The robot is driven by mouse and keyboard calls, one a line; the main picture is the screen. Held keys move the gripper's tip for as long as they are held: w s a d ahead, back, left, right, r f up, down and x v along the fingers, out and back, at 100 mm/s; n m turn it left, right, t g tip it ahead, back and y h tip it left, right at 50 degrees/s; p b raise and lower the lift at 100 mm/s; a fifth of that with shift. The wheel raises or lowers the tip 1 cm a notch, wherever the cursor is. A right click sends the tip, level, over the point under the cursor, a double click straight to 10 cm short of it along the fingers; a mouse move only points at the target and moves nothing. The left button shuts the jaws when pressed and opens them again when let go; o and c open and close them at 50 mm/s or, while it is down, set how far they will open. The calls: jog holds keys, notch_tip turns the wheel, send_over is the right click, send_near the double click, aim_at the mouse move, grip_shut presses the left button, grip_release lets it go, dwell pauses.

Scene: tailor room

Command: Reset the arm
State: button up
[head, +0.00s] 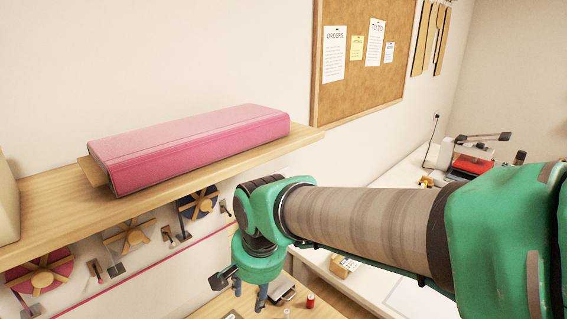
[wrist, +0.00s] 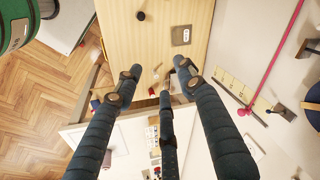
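My arm reaches in from the right of the head view. My gripper (head: 252,296) hangs below the green wrist, under the level of the wooden shelf and in front of the wall. In the wrist view my gripper (wrist: 159,78) shows dark fingers spread apart with nothing held between them. It points down over a wooden table (wrist: 165,28), apart from its surface as far as I can tell. The lower part of the gripper in the head view is small and partly cut by the frame's bottom.
A pink fabric bolt (head: 190,148) lies on the wooden shelf (head: 60,212), left of my wrist. Thread wheels (head: 127,238) hang below. Small items, including a red spool (head: 310,301), lie below the arm.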

jog(key=s+d+r+t, duration=0.1)
jog(key=s+d, duration=0.3)
jog(key=d, duration=0.5)
jog(key=s+d+r+t+h+p, duration=0.1)
jog(key=s+d+r, duration=0.3)
jog(key=d, duration=0.5)
jog(key=s+d+r+t+p, duration=0.1)
jog(key=s+d+r, duration=0.2)
jog(key=d, duration=0.6)
jog(key=shift+s+d+n+h, duration=0.3)
jog(key=shift+s+d+n, duration=0.1)
jog(key=shift+s, duration=0.75)
